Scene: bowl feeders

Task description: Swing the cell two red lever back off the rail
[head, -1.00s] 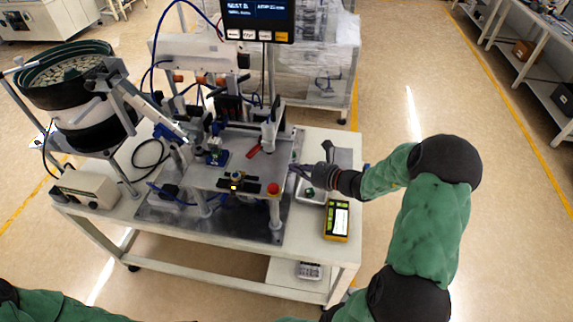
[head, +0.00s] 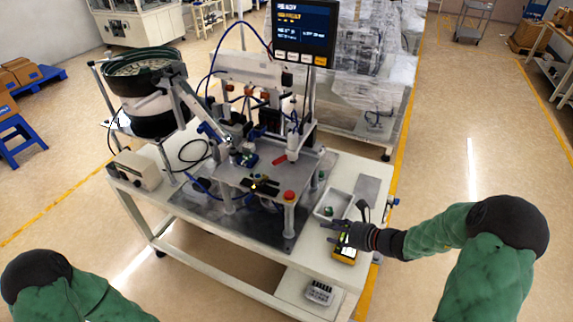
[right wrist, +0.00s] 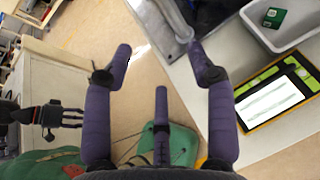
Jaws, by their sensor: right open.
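The red lever (head: 280,160) lies on the raised metal plate of the work cell (head: 262,178), just left of a white upright cylinder (head: 293,146). My right gripper (head: 335,230) is open and empty at the right end of the bench, over the yellow device and apart from the lever. In the right wrist view its purple fingers (right wrist: 163,65) are spread with nothing between them. The lever is not visible in that view. Of my left arm only the green sleeve shows at the lower left; its gripper is out of view.
A red button (head: 289,196) tops a post at the plate's front right corner. A grey tray (head: 332,203) and a yellow device (head: 345,255) are on the bench near my right gripper. A bowl feeder (head: 145,80) stands at left, a monitor (head: 303,28) above.

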